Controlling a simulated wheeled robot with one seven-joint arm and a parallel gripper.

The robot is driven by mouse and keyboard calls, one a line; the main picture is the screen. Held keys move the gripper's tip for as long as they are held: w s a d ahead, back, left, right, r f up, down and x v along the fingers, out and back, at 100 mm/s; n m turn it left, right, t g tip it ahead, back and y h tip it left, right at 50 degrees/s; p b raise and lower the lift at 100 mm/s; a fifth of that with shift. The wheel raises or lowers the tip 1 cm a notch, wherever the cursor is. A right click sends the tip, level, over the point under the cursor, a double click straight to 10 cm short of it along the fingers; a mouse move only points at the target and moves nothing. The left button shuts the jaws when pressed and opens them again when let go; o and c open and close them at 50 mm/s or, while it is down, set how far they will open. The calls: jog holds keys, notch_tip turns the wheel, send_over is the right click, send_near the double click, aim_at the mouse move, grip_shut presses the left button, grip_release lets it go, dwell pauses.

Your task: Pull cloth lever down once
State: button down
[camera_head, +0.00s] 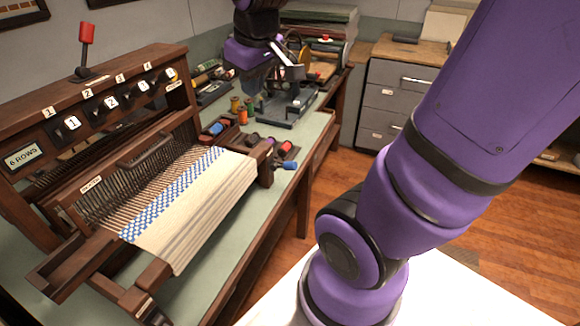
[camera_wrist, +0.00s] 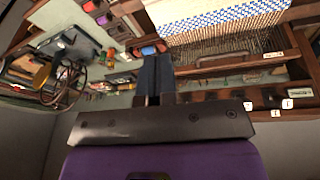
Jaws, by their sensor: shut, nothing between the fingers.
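The wooden loom (camera_head: 150,62) stands on the bench at the left. A lever with a red knob (camera_head: 87,33) and dark stem stands upright on its top beam. No readable label ties this lever to the cloth. Blue-and-white woven cloth (camera_head: 190,205) stretches across the loom's front; it also shows in the wrist view (camera_wrist: 215,20). My gripper (camera_head: 258,86) hangs over the bench beyond the loom's right end, well right of the red knob. In the wrist view its dark fingers (camera_wrist: 155,75) are together and empty. The red-knobbed lever is outside the wrist view.
Numbered dark levers (camera_head: 112,101) line the loom's upper beam. Thread spools (camera_head: 240,112) and a dark metal device (camera_head: 290,105) occupy the bench near my gripper. A grey drawer cabinet (camera_head: 395,95) stands behind. Bare bench shows at the loom's front right.

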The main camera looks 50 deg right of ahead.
jog(key=w+d+f+n+g, duration=0.1)
jog(key=w+d+f, duration=0.2)
jog(key=d+f, duration=0.15)
jog(key=w+d+f+g, duration=0.1)
jog(key=w+d+f, duration=0.3)
jog(key=f, duration=0.2)
jog(key=n+g, duration=0.2)
send_over(283, 166)
jog(key=f, duration=0.9)
jog(key=d+f, duration=0.1)
jog(key=f, duration=0.4)
jog(key=shift+f, duration=0.2)
jog(key=shift+s+f, duration=0.1)
jog(key=shift+s+d+f, duration=0.1)
jog(key=shift+s+f, duration=0.05)
jog(key=shift+f, duration=1.5)
jog(key=shift+s+d+f, duration=0.1)
jog(key=shift+s+f, duration=0.05)
jog(key=shift+f, duration=1.5)
